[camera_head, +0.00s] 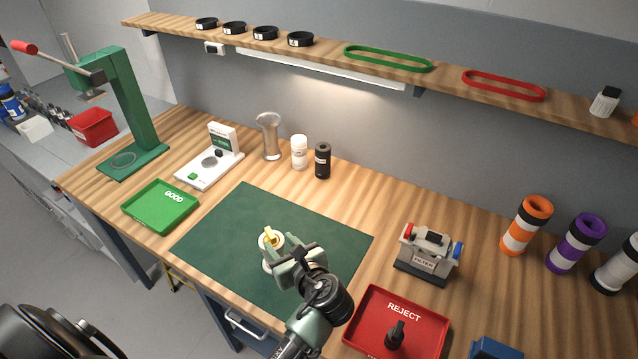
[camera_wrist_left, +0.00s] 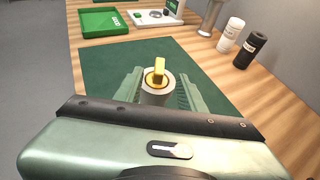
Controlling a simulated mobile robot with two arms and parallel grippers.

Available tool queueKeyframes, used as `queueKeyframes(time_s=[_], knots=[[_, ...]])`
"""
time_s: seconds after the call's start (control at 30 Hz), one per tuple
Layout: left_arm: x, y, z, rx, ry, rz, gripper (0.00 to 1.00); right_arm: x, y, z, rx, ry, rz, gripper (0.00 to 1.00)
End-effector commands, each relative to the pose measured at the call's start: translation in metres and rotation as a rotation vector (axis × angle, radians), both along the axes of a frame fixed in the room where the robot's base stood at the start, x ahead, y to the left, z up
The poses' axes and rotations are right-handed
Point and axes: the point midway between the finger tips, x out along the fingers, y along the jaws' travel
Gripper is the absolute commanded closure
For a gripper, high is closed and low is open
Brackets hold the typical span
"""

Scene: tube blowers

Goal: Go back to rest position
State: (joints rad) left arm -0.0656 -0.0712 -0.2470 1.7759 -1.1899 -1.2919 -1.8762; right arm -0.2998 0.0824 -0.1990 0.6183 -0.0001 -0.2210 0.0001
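My left gripper (camera_head: 284,252) is over the dark green mat (camera_head: 215,245). A short white cylinder with a gold piece on top (camera_head: 268,240) stands upright at the mat's middle, just beyond the fingertips. In the left wrist view the white cylinder (camera_wrist_left: 157,97) shows between the two green fingers (camera_wrist_left: 159,85), which look spread with a small gap on either side. The cylinder's lower part is hidden by the gripper. My right gripper is not in view.
A green GOOD tray (camera_head: 160,222) lies left of the mat. A grey filter device (camera_head: 427,252) and a red REJECT tray (camera_head: 370,310) with a black part (camera_head: 395,335) stand to the right. Bottles (camera_head: 299,152) stand behind. A shelf (camera_head: 200,37) runs above.

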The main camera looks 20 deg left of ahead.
Motion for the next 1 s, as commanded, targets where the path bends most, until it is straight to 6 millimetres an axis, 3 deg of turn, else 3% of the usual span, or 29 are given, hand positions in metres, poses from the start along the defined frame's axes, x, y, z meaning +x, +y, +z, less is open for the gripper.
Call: queueKeyframes(time_s=[0.1, 0.27, 0.43, 0.6, 0.8, 1.0], knots=[[0.0, 0.0, 0.0, -0.001, 0.0, 0.0, 0.6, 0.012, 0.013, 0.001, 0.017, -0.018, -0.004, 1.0], [-0.017, 0.003, -0.012, -0.137, -0.075, 0.067, 0.6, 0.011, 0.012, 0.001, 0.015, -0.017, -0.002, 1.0], [-0.071, 0.001, -0.043, -0.594, -0.316, 0.347, 0.6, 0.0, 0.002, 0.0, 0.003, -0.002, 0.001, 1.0], [-0.125, -0.022, -0.058, -1.041, -0.529, 0.732, 0.6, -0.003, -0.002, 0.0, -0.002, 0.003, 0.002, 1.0], [-0.164, -0.048, -0.056, -1.308, -0.632, 1.061, 0.6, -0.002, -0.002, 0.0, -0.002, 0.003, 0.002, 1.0], [-0.192, -0.071, -0.047, -1.46, -0.675, 1.322, 0.6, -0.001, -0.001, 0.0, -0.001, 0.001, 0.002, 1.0]])
